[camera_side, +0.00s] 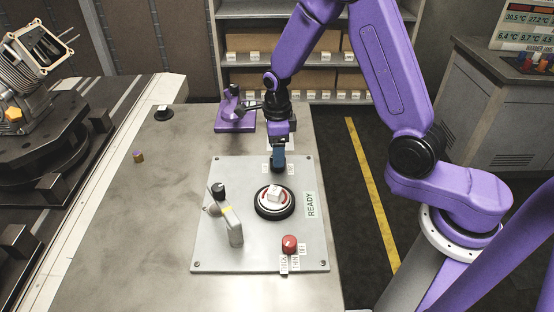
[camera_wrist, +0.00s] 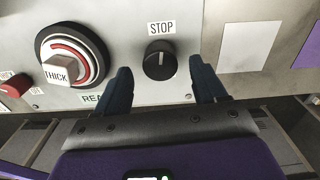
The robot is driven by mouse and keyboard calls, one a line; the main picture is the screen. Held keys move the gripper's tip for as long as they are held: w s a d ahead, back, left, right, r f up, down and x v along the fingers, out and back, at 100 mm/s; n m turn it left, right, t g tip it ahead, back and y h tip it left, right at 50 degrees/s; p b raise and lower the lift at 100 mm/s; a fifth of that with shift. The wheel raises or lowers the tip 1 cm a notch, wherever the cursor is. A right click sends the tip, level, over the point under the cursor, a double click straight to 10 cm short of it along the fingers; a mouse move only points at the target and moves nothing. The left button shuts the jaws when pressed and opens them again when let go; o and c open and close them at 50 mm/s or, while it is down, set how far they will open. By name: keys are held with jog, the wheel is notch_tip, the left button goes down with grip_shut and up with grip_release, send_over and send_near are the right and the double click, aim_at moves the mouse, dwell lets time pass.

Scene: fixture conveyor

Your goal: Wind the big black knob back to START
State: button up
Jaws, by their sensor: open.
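A black knob (camera_wrist: 160,66) sits on the grey panel (camera_wrist: 125,30) in the wrist view, and its white mark points toward the STOP label (camera_wrist: 161,28). No START label is readable. In the side view my gripper (camera_side: 278,163) is low over the panel's far edge and hides most of this knob. My gripper (camera_wrist: 160,85) is open in the wrist view, with one blue finger on each side of the knob and visible gaps between. A larger black dial (camera_side: 274,213) with a red ring and a white block marked THICK (camera_wrist: 59,71) stands nearby.
A red knob (camera_side: 289,242) and a lever (camera_side: 231,225) stand on the panel by the dial, near a READY label (camera_side: 310,205). A purple stand (camera_side: 235,125) is behind the panel. The table's left side is mostly clear, with a small cylinder (camera_side: 138,157).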

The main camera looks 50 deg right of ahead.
jog(key=shift+f, duration=2.05)
jog(key=c, duration=1)
